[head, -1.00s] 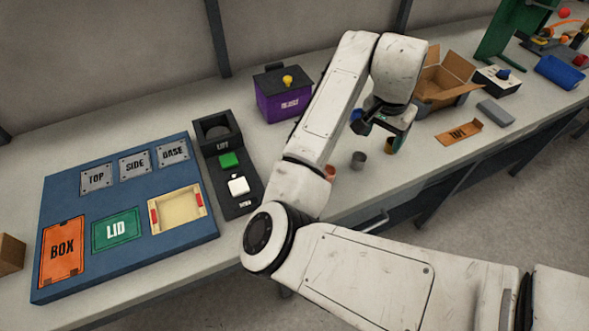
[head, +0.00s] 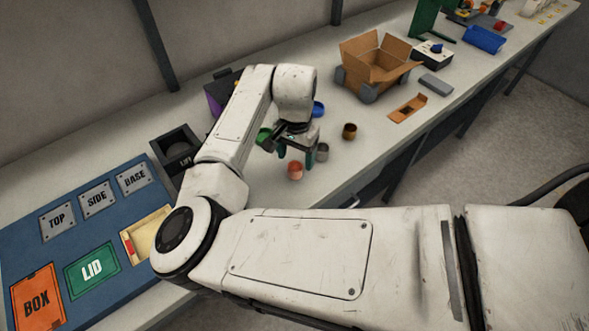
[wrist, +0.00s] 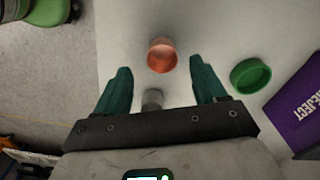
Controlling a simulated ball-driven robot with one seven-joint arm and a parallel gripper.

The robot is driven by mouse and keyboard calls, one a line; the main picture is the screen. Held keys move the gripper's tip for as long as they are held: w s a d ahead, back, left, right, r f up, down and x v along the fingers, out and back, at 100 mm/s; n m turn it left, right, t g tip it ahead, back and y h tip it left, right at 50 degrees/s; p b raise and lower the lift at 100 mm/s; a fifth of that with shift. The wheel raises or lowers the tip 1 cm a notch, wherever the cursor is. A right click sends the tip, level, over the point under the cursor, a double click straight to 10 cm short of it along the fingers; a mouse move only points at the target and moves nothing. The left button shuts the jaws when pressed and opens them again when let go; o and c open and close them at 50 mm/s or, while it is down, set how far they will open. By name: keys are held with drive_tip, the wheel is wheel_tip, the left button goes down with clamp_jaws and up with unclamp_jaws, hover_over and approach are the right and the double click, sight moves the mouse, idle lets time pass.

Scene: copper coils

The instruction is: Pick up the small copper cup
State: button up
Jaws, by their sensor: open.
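The small copper cup (head: 295,171) stands on the bench just in front of my gripper (head: 296,156) in the head view. In the wrist view the copper cup (wrist: 162,56) lies just beyond the fingertips, roughly centred between them. My gripper (wrist: 160,78) is open, its two green fingers apart with nothing held. A grey cup (head: 322,152) stands right of the copper one; in the wrist view the grey cup (wrist: 152,97) shows between the fingers, partly hidden by the gripper body.
A green cup (head: 264,134), a blue cup (head: 318,109) and a brass cup (head: 349,131) stand nearby. A purple reject bin (wrist: 300,108) is to the right in the wrist view. An open cardboard box (head: 376,62) stands further along. The bench's front edge is close.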

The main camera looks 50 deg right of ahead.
sight(295, 163)
drive_tip(key=shift+w+f, duration=0.15)
drive_tip(key=shift+f, duration=1.65)
drive_tip(key=shift+c, duration=0.5)
drive_tip(key=c, duration=1)
